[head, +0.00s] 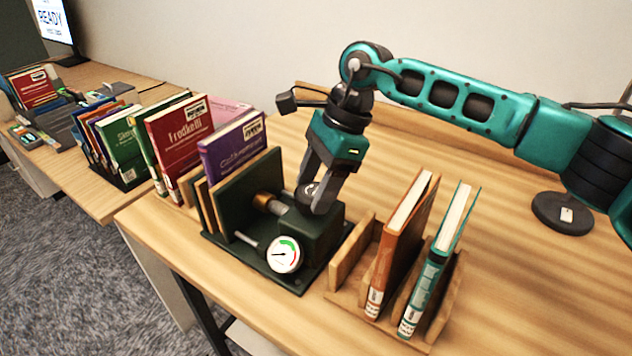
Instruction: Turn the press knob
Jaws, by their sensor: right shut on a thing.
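The book press (322,232) stands on the wooden table, with a dark green block, an upright green plate (247,195), a brass-coloured screw (270,203) and a round dial gauge (284,254) on its front. My right gripper (314,200) points down onto the top of the block. Its dark fingers are shut on the press knob, which is mostly hidden between them; a small pale marked part shows there. A purple book (233,146) stands behind the green plate, with wooden boards between. My left gripper is out of view.
A wooden rack to the right holds an orange-brown book (400,240) and a teal book (437,262). A red book (180,133) and several others stand to the left. A dark round disc (562,212) lies at the right.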

